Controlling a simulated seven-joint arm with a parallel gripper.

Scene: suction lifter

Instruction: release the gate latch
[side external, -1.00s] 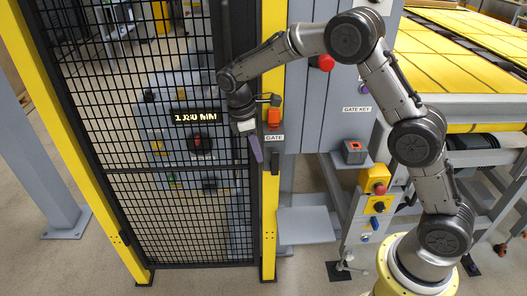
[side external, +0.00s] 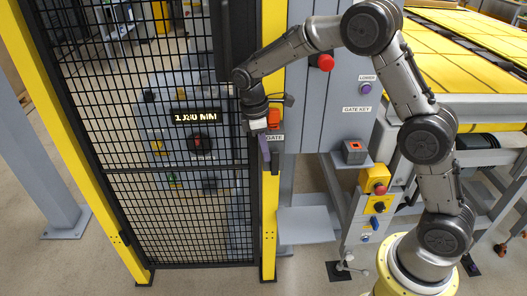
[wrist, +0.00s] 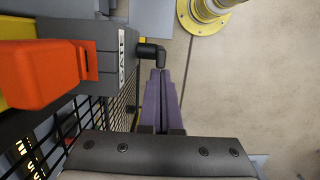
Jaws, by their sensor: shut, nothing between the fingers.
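The gate (side external: 150,215) is a black mesh panel beside a yellow post (side external: 269,225). On the post sits the latch, a grey box with an orange block (side external: 274,118) and a "GATE" label (side external: 275,138). In the wrist view, the orange block (wrist: 45,72) and grey box (wrist: 112,45) are at the left, with a black bent handle (wrist: 150,53) sticking out of the box. My gripper (side external: 266,164) has purple fingers, shut and empty, in front of the post. In the wrist view, the fingertips (wrist: 160,72) are right at the handle's end; I cannot tell whether they touch.
A grey panel with a red button (side external: 326,62) and "GATE KEY" label stands right of the post. A grey shelf (side external: 306,225), a key box (side external: 354,152) and a yellow switch box (side external: 374,178) are lower right. Open floor shows in the wrist view (wrist: 250,90).

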